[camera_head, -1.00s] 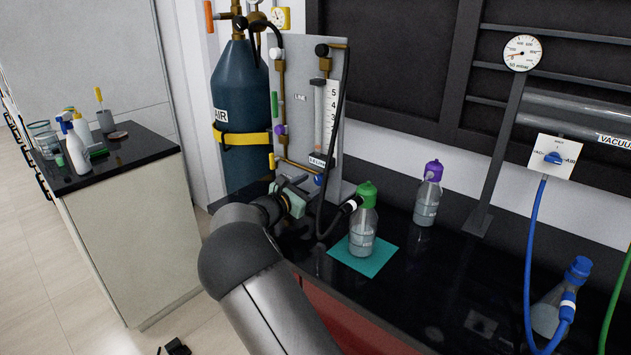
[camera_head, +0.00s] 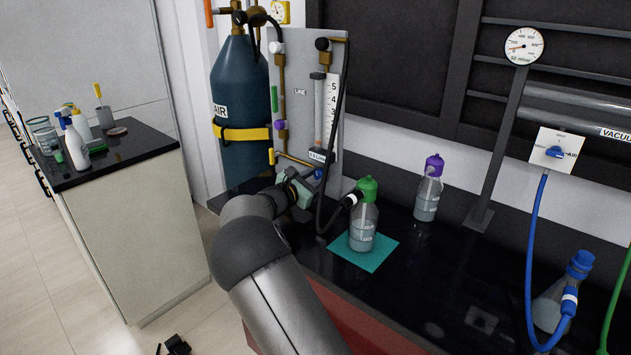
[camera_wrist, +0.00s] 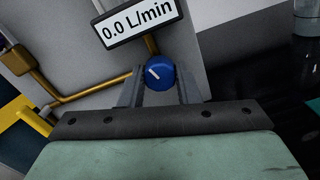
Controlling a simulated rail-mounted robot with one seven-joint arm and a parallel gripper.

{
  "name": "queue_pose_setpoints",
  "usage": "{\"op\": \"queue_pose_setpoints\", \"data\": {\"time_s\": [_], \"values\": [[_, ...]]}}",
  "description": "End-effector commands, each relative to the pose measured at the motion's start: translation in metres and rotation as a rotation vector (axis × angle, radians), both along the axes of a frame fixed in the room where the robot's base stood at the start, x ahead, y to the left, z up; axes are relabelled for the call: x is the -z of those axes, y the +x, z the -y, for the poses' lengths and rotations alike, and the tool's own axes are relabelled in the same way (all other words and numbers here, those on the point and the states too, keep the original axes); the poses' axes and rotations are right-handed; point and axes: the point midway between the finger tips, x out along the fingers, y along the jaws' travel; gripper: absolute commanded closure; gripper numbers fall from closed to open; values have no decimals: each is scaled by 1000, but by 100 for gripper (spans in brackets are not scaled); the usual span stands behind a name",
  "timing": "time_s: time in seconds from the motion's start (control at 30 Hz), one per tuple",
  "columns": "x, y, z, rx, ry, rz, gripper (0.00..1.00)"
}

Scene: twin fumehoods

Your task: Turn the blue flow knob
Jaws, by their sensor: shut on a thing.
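The blue flow knob (camera_wrist: 160,75) sits in the middle of the wrist view, with a white pointer mark tilted toward its upper left. My gripper (camera_wrist: 163,88) is shut on it, one finger on each side. A display plate (camera_wrist: 138,24) reading "0.0 L/min" is just above the knob. In the head view the knob (camera_head: 318,174) shows as a small blue spot low on the grey panel (camera_head: 299,75), partly hidden by my gripper (camera_head: 312,178). A flowmeter tube (camera_head: 318,115) with a numbered scale stands above it.
A green-capped bottle (camera_head: 363,225) on a teal mat (camera_head: 382,252) stands just right of my gripper, with a black hose (camera_head: 325,215) between. A purple-capped bottle (camera_head: 428,192) is farther right. A blue air cylinder (camera_head: 240,90) stands behind at left. Brass pipes (camera_wrist: 90,95) run beside the knob.

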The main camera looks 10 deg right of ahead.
Motion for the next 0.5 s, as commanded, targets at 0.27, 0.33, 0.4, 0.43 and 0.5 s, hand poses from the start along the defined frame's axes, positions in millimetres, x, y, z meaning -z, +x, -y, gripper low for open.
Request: {"op": "queue_pose_setpoints", "data": {"time_s": [0.27, 0.33, 0.4, 0.43, 0.5], "values": [[6, 0, 0, 0, 169, 208, 93], [5, 0, 0, 0, 195, 238, 93], [3, 0, 0, 0, 211, 257, 93], [2, 0, 0, 0, 216, 262, 93], [1, 0, 0, 1, 220, 267, 93]]}}
